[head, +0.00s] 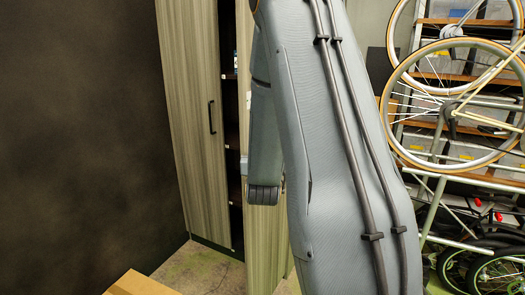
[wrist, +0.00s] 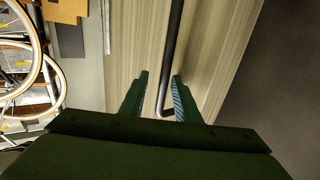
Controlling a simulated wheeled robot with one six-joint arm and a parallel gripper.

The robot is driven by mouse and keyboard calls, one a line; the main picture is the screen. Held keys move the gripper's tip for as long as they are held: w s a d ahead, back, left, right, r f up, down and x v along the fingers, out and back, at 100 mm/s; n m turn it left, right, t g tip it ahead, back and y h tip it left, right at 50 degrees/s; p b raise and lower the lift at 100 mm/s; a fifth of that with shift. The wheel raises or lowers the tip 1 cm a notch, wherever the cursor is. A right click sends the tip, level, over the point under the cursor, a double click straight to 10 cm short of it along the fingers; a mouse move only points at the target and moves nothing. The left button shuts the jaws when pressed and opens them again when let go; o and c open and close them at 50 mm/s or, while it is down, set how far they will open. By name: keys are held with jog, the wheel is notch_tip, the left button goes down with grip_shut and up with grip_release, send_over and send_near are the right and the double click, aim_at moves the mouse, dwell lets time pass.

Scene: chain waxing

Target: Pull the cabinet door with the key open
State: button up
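The wood-grain cabinet shows in the head view. Its left door (head: 188,110) has a black handle (head: 211,117). To its right is a dark gap with shelves, and another wood-grain panel (head: 262,245) stands beyond it, mostly behind my arm. In the wrist view my gripper (wrist: 158,75) is open. A black bar handle (wrist: 173,45) on a wood-grain door (wrist: 135,45) runs between its fingers, nearer the right one. I cannot tell if they touch. My fingers are hidden in the head view. I cannot make out a key.
A rack with bicycle wheels (head: 455,97) and bikes stands at the right. A dark wall (head: 80,120) fills the left. A cardboard box (head: 142,285) is at the bottom left. Some bare floor (head: 205,272) shows before the cabinet.

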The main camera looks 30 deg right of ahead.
jog(key=shift+a, duration=0.2)
jog(key=b+v, duration=0.2)
jog(key=v, duration=0.5)
jog(key=shift+s+a, duration=0.2)
jog(key=shift+s, duration=0.05)
dwell(0.3)
jog(key=s+a+f+n+g+y, duration=0.2)
jog(key=a+f+n+g+y, duration=0.25)
jog(key=a+f+y, duration=0.6)
jog(key=s+a+f+n+g, duration=0.1)
jog(key=s+a+f+g, duration=0.1)
jog(key=s+a+g, duration=0.2)
jog(key=s+a+f+n+g, duration=0.1)
jog(key=s+a+f+g, duration=0.1)
jog(key=s+a+g, duration=0.3)
jog(key=s+a, duration=0.3)
jog(key=s, duration=0.4)
jog(key=shift+s+a+f, duration=0.25)
jog(key=shift+s+a, duration=0.05)
jog(key=shift+a, duration=0.05)
